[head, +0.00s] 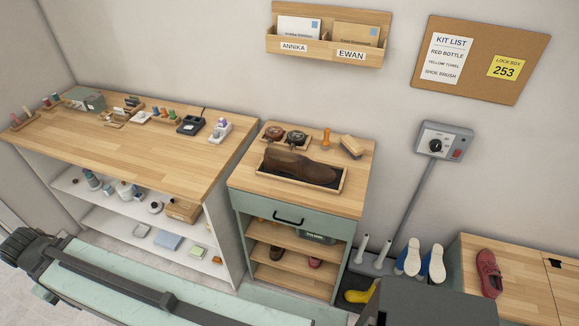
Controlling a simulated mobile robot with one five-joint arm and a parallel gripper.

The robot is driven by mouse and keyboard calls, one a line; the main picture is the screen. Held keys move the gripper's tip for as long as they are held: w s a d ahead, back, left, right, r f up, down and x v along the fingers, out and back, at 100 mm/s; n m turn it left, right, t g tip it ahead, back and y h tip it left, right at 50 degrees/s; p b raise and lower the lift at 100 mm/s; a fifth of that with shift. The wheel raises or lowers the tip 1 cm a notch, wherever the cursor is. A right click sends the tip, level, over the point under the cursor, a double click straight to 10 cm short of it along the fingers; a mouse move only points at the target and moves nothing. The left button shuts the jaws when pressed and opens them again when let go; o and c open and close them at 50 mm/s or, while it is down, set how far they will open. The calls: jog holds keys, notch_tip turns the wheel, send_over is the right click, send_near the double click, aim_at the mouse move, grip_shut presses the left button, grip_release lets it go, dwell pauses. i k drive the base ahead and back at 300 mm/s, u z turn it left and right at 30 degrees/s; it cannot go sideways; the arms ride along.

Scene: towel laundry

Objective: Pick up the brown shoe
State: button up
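The brown shoe (300,165) lies in a shallow wooden tray (343,179) with a dark lining. The tray is on top of the small green-fronted cabinet (260,223). The shoe's toe points right and its opening is at the left. Nothing is touching the shoe from above. My gripper does not show in the head view, so I cannot see its fingers or what they hold.
Behind the tray are two round tins (296,137), an orange-handled tool (326,139) and a brush (351,147). A wooden workbench (150,150) stands left. A red shoe (488,272) sits on a bench at right. A wall holder (330,42) hangs above.

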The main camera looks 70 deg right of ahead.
aim_at(276, 160)
jog(key=i, duration=1.35)
jog(key=z, duration=1.4)
